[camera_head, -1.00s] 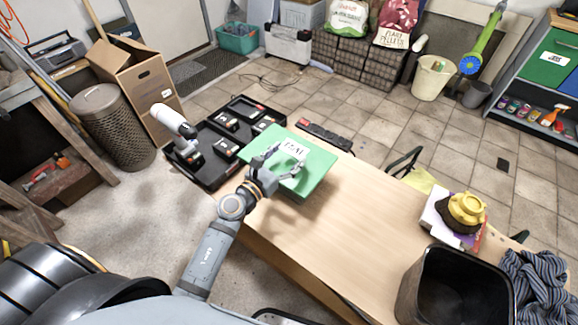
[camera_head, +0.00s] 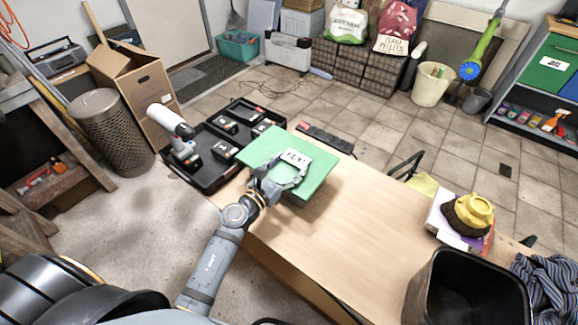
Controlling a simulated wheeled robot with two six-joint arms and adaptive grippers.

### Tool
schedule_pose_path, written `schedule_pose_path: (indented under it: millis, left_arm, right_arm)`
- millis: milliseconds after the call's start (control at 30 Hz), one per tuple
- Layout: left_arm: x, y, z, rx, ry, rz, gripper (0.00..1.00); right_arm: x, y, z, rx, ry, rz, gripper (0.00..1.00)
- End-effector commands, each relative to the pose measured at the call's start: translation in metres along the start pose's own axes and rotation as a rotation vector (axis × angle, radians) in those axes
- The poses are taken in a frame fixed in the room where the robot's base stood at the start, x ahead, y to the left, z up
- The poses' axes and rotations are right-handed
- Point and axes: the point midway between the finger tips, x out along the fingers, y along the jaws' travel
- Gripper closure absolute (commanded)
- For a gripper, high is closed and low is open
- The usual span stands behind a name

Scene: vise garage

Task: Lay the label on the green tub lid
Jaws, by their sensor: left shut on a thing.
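The green tub lid (camera_head: 309,182) lies flat over the far left part of the wooden table. The white label (camera_head: 295,157) with dark lettering shows over the middle of the lid. My left gripper (camera_head: 284,171) reaches over the lid's near side and is shut on the label's near edge. I cannot tell whether the label touches the lid or is just above it. The tub under the lid is mostly hidden. My right gripper is not in view.
A black tray (camera_head: 215,178) with a white drill (camera_head: 172,125) and several batteries adjoins the table's left end. A black bin (camera_head: 462,290), a yellow-topped object (camera_head: 474,209) and a striped cloth (camera_head: 545,287) are at the right. The table's middle (camera_head: 345,235) is clear.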

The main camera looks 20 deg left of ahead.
Motion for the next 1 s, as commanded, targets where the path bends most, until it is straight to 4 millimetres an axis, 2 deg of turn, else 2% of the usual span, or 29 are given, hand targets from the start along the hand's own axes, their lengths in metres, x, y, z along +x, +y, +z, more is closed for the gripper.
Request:
schedule_pose_path:
  millis: [33,167,200,367,633,767,800,867,1000]
  left_arm:
    - [-0.001,0.000,-0.009,-0.003,0.009,0.000,0.36]
    - [-0.002,-0.001,-0.011,-0.004,0.013,-0.001,0.37]
    - [-0.002,-0.001,-0.011,-0.004,0.014,-0.001,0.23]
    - [-0.003,-0.001,-0.013,-0.004,0.018,-0.001,0.03]
    - [-0.003,-0.001,-0.013,-0.003,0.019,-0.001,0.03]
    - [-0.003,-0.001,0.001,-0.002,0.019,-0.001,0.03]
    - [-0.005,-0.001,0.003,-0.002,0.021,-0.001,0.03]
    - [-0.021,-0.001,-0.006,0.000,0.022,-0.002,0.03]
    - [-0.061,-0.001,-0.006,0.003,0.019,-0.004,0.03]
  right_arm:
    - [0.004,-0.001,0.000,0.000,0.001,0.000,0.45]
    - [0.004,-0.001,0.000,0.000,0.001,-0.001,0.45]
    - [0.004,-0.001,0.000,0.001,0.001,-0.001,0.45]
    - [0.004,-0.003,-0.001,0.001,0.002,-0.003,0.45]
    - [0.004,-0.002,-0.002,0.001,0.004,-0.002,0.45]
    - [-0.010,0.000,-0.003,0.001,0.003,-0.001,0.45]
    - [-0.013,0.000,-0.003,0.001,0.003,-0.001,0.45]
    - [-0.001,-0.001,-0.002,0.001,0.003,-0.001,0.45]
    - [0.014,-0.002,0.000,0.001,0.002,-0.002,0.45]
